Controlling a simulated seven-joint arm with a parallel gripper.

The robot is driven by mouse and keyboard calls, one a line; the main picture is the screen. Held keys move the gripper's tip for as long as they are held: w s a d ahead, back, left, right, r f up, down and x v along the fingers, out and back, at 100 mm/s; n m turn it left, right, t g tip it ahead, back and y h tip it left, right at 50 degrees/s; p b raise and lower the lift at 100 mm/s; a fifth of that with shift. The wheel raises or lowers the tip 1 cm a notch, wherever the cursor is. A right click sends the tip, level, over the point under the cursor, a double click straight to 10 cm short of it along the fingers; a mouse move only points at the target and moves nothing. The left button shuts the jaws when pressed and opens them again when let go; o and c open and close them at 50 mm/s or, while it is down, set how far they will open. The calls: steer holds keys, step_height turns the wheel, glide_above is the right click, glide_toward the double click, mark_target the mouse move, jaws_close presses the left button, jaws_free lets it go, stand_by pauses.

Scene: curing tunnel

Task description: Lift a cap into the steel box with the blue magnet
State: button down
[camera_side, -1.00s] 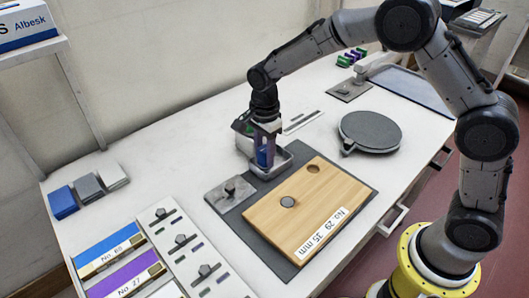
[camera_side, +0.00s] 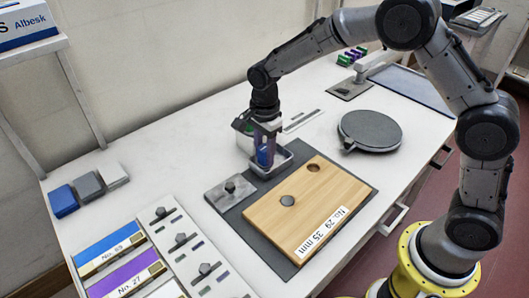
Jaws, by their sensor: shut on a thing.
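My gripper (camera_side: 265,150) points down at the far end of the dark mat and is shut on the blue magnet (camera_side: 263,157), of which a small blue part shows between the fingers. The magnet is low, in or just above a shallow grey metal tray (camera_side: 286,165), which looks like the steel box. I cannot tell whether a cap is under the magnet; the gripper and tray wall hide that spot.
The board lies on a dark mat (camera_side: 246,228) beside a grey plate with a knob (camera_side: 231,190). A round grey lidded thing (camera_side: 370,131) stands to the right. Blue, grey and white blocks (camera_side: 88,188) lie at left.

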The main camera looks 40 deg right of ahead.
steer(key=shift+s+f, duration=0.15)
steer(key=shift+r, duration=3.6)
